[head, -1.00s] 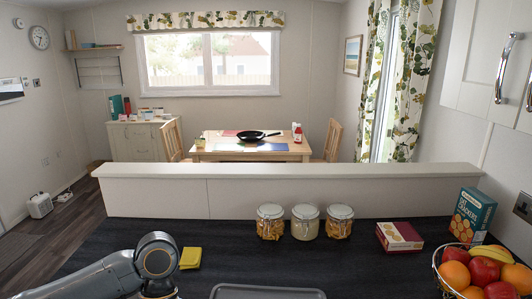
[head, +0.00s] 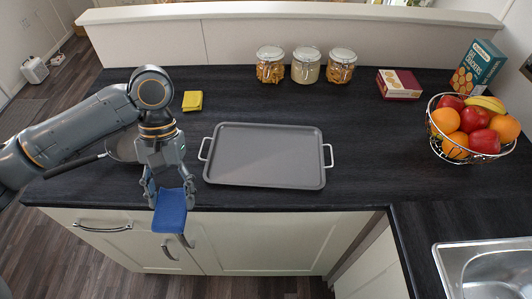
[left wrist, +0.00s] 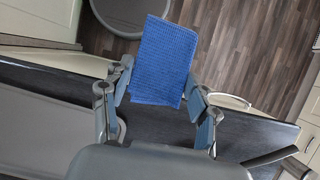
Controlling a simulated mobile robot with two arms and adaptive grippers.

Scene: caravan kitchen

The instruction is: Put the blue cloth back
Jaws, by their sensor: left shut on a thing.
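The blue cloth (head: 171,211) hangs from my left gripper (head: 169,188) at the counter's front edge, left of the grey tray. My left gripper is shut on it. In the left wrist view the cloth (left wrist: 162,62) is a flat, textured blue piece between the fingers of my left gripper (left wrist: 158,95). Beyond it the wooden floor shows. A yellow cloth (head: 192,101) lies on the counter behind the gripper. My right gripper is not in view.
A grey tray (head: 265,156) with side handles lies mid-counter. Behind it stand three glass jars (head: 305,66). A red box (head: 398,84), a cracker box (head: 478,66) and a wire fruit basket (head: 436,137) are at the right. A dark pan (head: 121,145) is partly hidden behind my left arm.

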